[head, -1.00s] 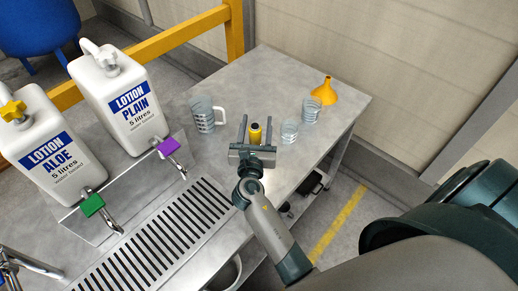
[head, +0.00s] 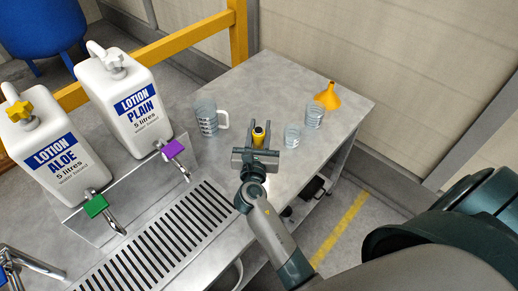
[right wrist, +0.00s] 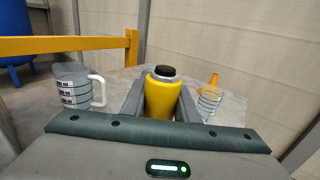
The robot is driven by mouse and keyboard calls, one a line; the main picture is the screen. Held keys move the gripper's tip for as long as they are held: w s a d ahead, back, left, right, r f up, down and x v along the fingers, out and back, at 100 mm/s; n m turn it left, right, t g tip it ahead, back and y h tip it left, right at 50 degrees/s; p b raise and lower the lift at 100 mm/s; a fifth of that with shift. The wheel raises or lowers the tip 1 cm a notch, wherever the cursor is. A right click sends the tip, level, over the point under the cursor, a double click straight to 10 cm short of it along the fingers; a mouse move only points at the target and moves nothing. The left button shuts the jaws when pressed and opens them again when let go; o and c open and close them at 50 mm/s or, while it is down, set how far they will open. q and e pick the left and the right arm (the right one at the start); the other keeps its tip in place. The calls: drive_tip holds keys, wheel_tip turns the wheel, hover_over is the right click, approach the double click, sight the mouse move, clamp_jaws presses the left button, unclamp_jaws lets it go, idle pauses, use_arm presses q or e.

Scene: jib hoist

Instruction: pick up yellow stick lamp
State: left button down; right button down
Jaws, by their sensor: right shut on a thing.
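The yellow stick lamp (head: 258,137), with a dark top, stands upright between the fingers of my right gripper (head: 260,136). In the right wrist view, the lamp (right wrist: 162,95) shows a yellow body, a pale ring and a black cap. The right gripper (right wrist: 162,104) is shut on it, one finger against each side. The lamp is over the grey table (head: 290,75); its lower end is hidden, so I cannot tell whether it touches the table. My left gripper is not in view.
A jug with a white handle (head: 207,118) stands left of the lamp. Two clear beakers, one near (head: 293,136) and one farther (head: 314,114), and an orange funnel (head: 328,96) are to the right. Two white lotion containers (head: 125,100) (head: 50,145) stand at the left above a slotted drain (head: 150,240).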

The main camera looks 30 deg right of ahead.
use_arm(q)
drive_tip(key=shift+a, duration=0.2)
use_arm(e)
drive_tip(key=shift+r, duration=0.2)
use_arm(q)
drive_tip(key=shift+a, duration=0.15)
use_arm(e)
drive_tip(key=s+d+r, duration=0.6)
drive_tip(key=d+r, duration=0.4)
drive_tip(key=shift+r, duration=0.35)
drive_tip(key=shift+s, duration=0.1)
idle(0.3)
